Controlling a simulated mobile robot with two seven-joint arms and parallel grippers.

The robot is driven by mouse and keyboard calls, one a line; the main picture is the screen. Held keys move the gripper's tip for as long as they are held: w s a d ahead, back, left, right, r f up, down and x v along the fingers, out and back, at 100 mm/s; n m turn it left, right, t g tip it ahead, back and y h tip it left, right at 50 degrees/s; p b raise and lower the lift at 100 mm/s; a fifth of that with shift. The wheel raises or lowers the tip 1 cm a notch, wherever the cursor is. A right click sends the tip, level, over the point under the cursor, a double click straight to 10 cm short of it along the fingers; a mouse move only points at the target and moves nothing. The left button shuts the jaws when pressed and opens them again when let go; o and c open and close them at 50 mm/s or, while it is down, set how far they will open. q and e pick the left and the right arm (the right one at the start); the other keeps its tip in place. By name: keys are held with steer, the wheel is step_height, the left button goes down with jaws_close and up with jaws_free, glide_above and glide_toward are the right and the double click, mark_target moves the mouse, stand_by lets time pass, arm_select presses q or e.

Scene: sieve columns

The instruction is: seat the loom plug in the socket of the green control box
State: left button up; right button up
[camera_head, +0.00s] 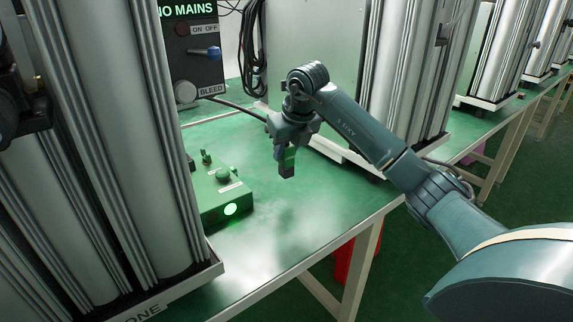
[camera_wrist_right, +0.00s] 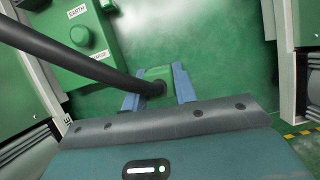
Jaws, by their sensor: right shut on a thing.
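My right gripper (camera_head: 287,165) is held above the green bench top, to the right of the green control box (camera_head: 208,203), clearly apart from it. In the right wrist view its blue fingers (camera_wrist_right: 157,90) are shut on the green loom plug (camera_wrist_right: 158,73), from which a thick black cable (camera_wrist_right: 75,60) runs to the upper left. The plug shows in the head view as a small green patch (camera_head: 289,153) between the fingers. The control box also shows in the wrist view (camera_wrist_right: 35,75) at upper left. It has a knob, labels and a lit round green button. I cannot make out its socket. My left gripper is not in view.
Tall silver columns (camera_head: 95,120) stand at the left, close to the box. Another column (camera_head: 412,70) stands behind my right arm. A dark switch panel (camera_head: 192,55) stands at the back. The bench (camera_head: 290,225) is clear between box and front edge.

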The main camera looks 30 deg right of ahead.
arm_select(q)
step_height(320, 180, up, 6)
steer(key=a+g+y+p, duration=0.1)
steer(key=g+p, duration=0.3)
steer(key=p, duration=2)
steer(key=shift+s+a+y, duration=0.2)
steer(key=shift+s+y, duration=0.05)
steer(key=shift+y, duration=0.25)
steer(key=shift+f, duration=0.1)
